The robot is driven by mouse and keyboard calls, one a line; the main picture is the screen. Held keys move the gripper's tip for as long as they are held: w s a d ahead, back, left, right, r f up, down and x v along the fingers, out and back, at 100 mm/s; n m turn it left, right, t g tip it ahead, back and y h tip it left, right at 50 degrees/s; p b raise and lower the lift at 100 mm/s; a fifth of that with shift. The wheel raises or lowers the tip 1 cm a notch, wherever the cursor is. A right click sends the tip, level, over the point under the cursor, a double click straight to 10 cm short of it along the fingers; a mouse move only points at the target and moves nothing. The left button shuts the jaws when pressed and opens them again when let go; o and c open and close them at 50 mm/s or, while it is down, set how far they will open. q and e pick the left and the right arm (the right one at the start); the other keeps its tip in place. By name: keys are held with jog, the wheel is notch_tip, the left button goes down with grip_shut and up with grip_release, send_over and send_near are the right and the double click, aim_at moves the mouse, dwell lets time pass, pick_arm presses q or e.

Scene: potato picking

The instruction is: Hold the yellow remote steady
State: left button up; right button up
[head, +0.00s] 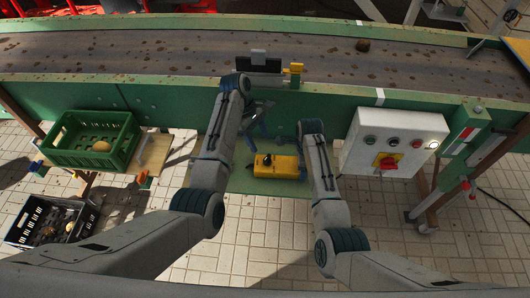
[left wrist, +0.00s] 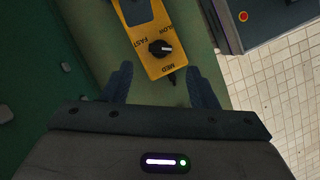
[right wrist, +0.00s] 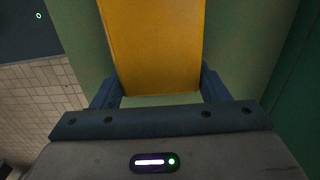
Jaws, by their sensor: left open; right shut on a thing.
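The yellow remote (head: 284,166) lies on a green ledge below the conveyor in the head view. Its dark knob (left wrist: 160,47), with labels SLOW, FAST and MED around it, shows in the left wrist view. My left gripper (left wrist: 161,82) is open, its fingers apart near the knob end and holding nothing. In the head view the left gripper (head: 258,127) is just above and left of the remote. My right gripper (right wrist: 160,88) is shut on the other end of the remote, whose plain yellow surface (right wrist: 153,45) fills the space between its fingers. My right forearm partly hides this gripper in the head view.
A grey control box (head: 398,135) with a red switch stands right of the remote. The conveyor (head: 180,58) runs behind, with a brown lump (head: 362,46) on it. A green crate (head: 75,157) and a black crate (head: 25,234) are at left. The tiled floor in front is clear.

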aim_at(267, 160)
pick_arm(q)
jog(key=x, duration=0.6)
jog(key=shift+s+d+f, duration=0.1)
jog(key=shift+f, duration=0.3)
jog(key=c, duration=1)
